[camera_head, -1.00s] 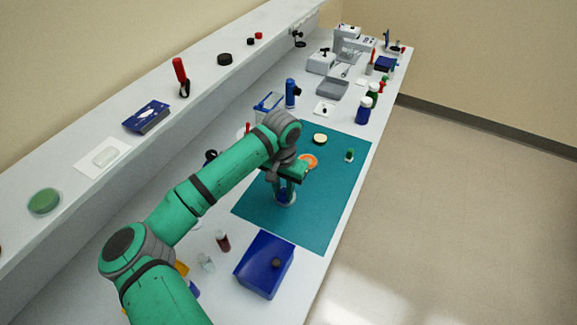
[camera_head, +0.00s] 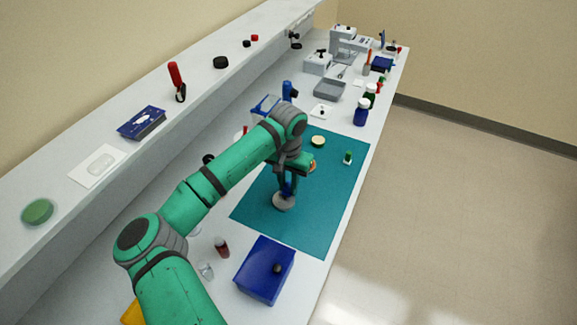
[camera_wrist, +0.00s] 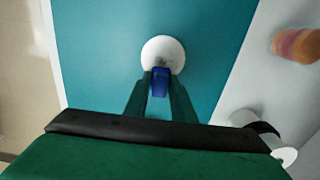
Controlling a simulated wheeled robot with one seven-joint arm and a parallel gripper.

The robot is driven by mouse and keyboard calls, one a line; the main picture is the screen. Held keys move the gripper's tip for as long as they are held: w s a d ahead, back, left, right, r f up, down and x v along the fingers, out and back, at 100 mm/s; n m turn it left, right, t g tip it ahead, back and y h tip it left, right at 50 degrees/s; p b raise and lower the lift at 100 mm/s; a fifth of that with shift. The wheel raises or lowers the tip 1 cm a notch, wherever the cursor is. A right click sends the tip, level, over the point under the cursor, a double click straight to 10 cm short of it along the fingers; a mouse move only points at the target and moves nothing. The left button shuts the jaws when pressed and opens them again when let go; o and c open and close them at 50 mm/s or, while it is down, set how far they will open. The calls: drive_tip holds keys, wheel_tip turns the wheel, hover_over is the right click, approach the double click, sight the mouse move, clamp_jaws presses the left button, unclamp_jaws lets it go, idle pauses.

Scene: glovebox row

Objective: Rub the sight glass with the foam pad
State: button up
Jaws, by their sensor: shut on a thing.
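My gripper (camera_head: 288,184) reaches down over the teal mat, and its fingers (camera_wrist: 160,88) are closed on a small blue block (camera_wrist: 160,80), which looks like the foam pad. The block also shows below the fingers in the head view (camera_head: 287,190). A pale, round disc (camera_head: 281,203), probably the sight glass, lies on the mat under it. In the wrist view the disc (camera_wrist: 163,50) is white, and the block overlaps its near edge. Whether block and disc touch, I cannot tell. My gripper partly hides an orange ring (camera_head: 313,167) behind it.
The teal mat (camera_head: 325,215) is mostly bare. A blue box (camera_head: 263,268), a red vial (camera_head: 222,247) and a clear jar (camera_head: 206,270) stand in front of it. A cream disc (camera_head: 318,141) and a small green-and-white item (camera_head: 347,158) lie farther back.

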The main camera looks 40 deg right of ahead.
wheel_tip(320, 180, up, 3)
drive_tip(key=shift+a+f, duration=0.15)
drive_tip(key=shift+w+r, duration=0.1)
drive_tip(key=shift+r, duration=2.1)
drive_tip(key=shift+s+r, duration=0.2)
drive_tip(key=shift+r, duration=0.3)
drive_tip(key=shift+w, duration=0.1)
